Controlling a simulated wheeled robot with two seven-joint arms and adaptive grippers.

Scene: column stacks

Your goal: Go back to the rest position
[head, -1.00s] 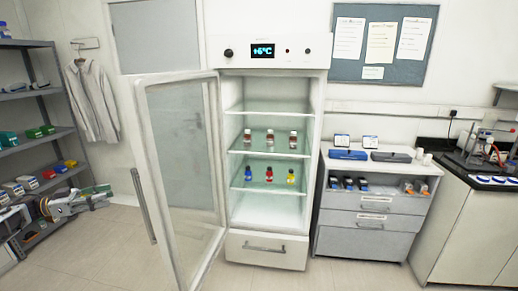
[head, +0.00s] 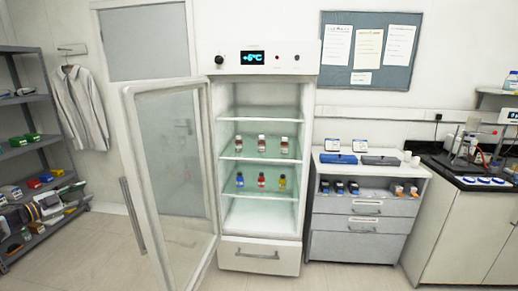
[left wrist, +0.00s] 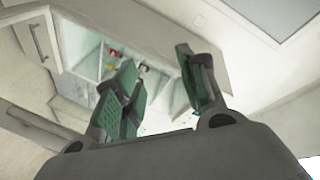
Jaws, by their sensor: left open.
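My left gripper (head: 76,192) is at the left edge of the head view, in front of the grey shelf rack and apart from the fridge. In the left wrist view its green-padded fingers (left wrist: 158,68) are spread apart with nothing between them. Beyond them that view shows a tilted sight of the open fridge and its bottles. My right gripper is not in view.
The fridge (head: 262,251) stands centre with its glass door (head: 134,165) swung open to the left. Several small bottles stand on two shelves. A drawer cabinet (head: 362,225) and a black-topped bench (head: 455,235) are at right. The floor in front is clear.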

